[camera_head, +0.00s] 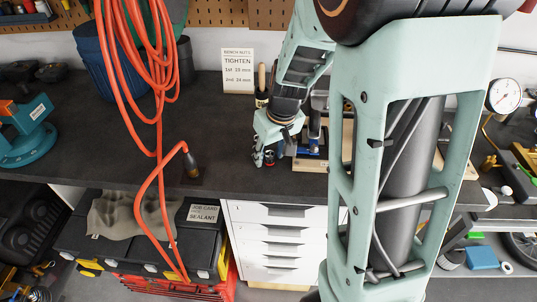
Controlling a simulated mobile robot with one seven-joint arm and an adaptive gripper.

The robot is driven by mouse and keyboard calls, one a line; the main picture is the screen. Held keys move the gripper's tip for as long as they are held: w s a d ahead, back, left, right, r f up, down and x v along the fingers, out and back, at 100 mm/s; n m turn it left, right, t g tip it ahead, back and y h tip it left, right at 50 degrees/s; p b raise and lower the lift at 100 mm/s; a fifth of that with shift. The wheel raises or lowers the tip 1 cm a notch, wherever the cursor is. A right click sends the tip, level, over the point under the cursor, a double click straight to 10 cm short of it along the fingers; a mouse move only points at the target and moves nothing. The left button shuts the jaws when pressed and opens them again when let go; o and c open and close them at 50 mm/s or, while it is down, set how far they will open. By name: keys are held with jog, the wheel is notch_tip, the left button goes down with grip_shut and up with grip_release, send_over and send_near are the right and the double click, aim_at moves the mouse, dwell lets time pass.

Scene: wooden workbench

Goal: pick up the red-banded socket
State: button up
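My gripper (267,156) points down over the front part of the dark workbench, just left of a wooden rack. A small dark piece with a spot of red (270,161) shows at its fingertips. It may be the red-banded socket, but it is too small to be sure. I cannot tell whether the fingers are closed on it or only around it. My arm covers much of the right half of the view and hides part of the rack.
The wooden rack (308,164) holds blue and metal parts close beside my gripper. An orange hose (158,120) hangs at the left. A sign (238,72) stands at the back. A teal tool (25,135) sits far left. The bench (225,125) is clear left of my gripper.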

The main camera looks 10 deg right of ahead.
grip_shut()
jog(key=shift+r, duration=0.15)
